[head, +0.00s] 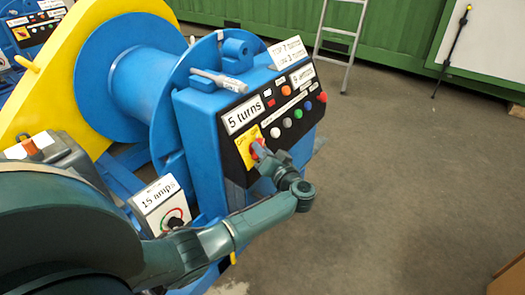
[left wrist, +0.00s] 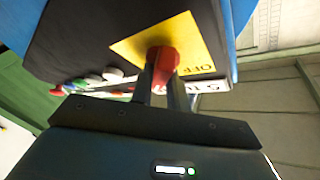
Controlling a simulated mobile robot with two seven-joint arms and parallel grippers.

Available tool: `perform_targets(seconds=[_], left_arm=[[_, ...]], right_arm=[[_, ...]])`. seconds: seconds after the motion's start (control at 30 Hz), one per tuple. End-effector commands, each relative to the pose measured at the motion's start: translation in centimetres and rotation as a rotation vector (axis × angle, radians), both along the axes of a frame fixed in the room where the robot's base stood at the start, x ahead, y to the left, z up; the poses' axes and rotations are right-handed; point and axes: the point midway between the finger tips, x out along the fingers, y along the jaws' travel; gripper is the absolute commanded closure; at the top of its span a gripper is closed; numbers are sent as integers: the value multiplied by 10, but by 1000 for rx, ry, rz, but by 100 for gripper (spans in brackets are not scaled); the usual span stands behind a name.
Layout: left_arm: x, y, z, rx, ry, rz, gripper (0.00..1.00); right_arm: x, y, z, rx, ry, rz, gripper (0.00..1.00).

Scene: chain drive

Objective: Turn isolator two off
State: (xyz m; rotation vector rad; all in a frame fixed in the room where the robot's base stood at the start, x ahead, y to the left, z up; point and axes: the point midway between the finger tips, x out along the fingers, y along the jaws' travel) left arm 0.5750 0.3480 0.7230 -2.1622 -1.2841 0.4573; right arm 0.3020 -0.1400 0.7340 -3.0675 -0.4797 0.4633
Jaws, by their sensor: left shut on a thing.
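The isolator is a red rotary knob (left wrist: 163,62) on a yellow plate (left wrist: 128,46) in the left wrist view. The word OFF is printed near the plate's edge, to the right of the knob there. In the head view the yellow plate (head: 242,146) sits at the lower left of a black control panel (head: 226,152) on a blue winch housing. My left gripper (head: 262,153) reaches the knob from the front right, and its fingers are shut on it. The fingers and wrist hide most of the knob in the head view, and its exact angle is hard to read. My right gripper is not in view.
Coloured buttons (head: 286,122) and white labels line the panel beside the knob. A "15 amps" meter box (head: 160,203) stands below left, near my arm. A blue drum (head: 140,80) and yellow flange are behind.

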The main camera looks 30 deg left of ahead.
Motion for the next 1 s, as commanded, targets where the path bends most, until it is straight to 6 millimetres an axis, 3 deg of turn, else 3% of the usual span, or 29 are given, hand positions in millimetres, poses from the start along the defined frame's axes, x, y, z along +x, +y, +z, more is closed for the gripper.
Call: perform_targets(seconds=[0.47, 0.73, 0.87, 1.0], left_arm=[[0, -2, 0, -8, -41, 25, 100], [1, -4, -4, -24, -193, 102, 100], [2, -3, -8, -32, -302, 155, 100], [3, -3, -11, -39, -422, 213, 100]], right_arm=[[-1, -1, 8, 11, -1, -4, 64], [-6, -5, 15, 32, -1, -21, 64], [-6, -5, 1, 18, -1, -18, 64], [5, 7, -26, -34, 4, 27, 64]])
